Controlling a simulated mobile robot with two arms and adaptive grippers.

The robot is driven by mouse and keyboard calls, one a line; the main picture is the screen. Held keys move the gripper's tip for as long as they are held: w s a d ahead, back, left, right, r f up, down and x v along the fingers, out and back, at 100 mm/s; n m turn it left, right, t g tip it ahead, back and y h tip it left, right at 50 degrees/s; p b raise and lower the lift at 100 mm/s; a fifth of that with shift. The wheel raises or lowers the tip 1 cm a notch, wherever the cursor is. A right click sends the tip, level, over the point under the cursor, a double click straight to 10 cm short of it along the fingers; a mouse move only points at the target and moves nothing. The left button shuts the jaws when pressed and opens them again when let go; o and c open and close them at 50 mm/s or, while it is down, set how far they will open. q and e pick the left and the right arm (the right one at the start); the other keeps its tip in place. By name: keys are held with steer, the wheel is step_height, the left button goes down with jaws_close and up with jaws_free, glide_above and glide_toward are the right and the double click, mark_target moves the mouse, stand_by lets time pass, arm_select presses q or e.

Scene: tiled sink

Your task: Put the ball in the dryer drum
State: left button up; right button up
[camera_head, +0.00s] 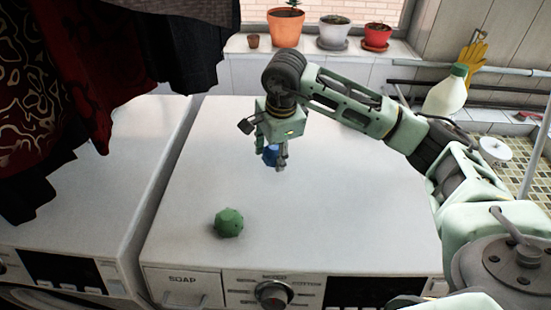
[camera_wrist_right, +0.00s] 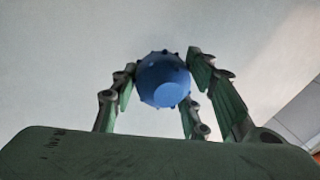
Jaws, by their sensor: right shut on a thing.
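A blue ball (camera_head: 270,155) is between the fingers of my right gripper (camera_head: 277,160), over the far part of the white machine top (camera_head: 340,220). In the right wrist view the blue ball (camera_wrist_right: 163,80) sits between the fingertips, and the gripper (camera_wrist_right: 165,85) is shut on it. A green knobbly ball (camera_head: 229,223) rests on the same top, nearer the front edge. The dryer drum's inside does not show. My left gripper is not in view.
A second white machine (camera_head: 75,215) stands at the left, with dark clothes (camera_head: 55,80) hanging over it. Potted plants (camera_head: 286,27) line the sill behind. A white bottle (camera_head: 446,92) stands at the right. The front of the machine top is mostly clear.

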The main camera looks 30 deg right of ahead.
step_height(320, 180, down, 3)
steer(key=shift+s+f+p, duration=0.1)
steer(key=shift+s+p, duration=0.05)
steer(key=shift+p, duration=0.5)
steer(key=shift+f+b, duration=0.35)
steer(key=o, duration=1.2)
steer(key=shift+r, duration=0.1)
